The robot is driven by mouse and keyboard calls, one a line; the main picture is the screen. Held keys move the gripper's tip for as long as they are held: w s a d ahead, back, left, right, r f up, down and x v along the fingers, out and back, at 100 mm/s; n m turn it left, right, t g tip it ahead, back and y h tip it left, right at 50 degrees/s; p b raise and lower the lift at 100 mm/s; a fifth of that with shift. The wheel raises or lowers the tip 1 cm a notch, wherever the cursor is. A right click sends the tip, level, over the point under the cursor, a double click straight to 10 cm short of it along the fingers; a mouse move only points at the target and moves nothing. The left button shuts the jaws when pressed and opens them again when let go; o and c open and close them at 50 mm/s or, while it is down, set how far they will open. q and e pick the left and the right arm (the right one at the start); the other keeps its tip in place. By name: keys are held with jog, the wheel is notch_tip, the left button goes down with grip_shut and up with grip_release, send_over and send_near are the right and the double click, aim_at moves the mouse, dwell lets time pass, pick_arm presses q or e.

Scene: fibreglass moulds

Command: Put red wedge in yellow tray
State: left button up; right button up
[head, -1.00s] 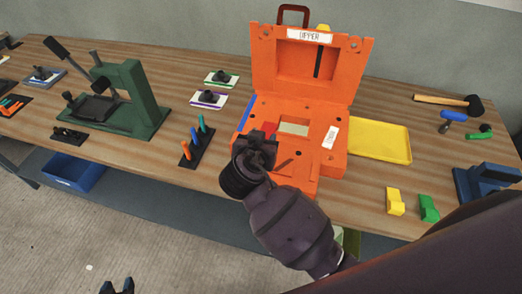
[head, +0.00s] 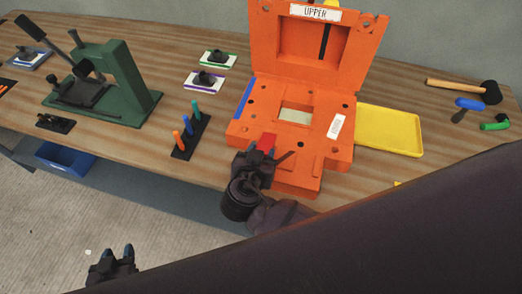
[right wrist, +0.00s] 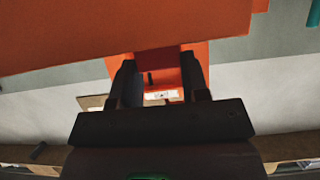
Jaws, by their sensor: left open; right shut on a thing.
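The red wedge (head: 266,143) is between the fingertips of my right gripper (head: 258,156), over the front left part of the open orange mould (head: 313,164). My right gripper is shut on it. In the right wrist view a dark red patch of the wedge (right wrist: 158,59) shows between the fingers (right wrist: 158,80). The yellow tray (head: 389,131) lies flat and empty on the table, right of the mould, apart from the wedge. My left gripper (head: 116,254) is open and empty at the lower left, in front of the table.
The mould's raised lid (head: 315,44) stands behind its base. A rack with coloured pegs (head: 188,132) and a green press (head: 110,80) stand to the left. A mallet (head: 465,90) and a blue-headed tool (head: 470,104) lie beyond the tray. My dark arm covers the lower right.

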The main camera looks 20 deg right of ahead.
jog(key=shift+s+a, duration=0.15)
jog(key=shift+f+b, duration=0.2)
jog(key=shift+b, duration=0.1)
jog(key=o, duration=0.9)
jog(key=shift+r, duration=0.1)
pick_arm(q)
jog(key=shift+s+a+f, duration=0.25)
jog(key=shift+s+f, duration=0.1)
jog(key=shift+s, duration=0.05)
jog(key=shift+r+p, duration=0.2)
jog(key=shift+p, duration=0.1)
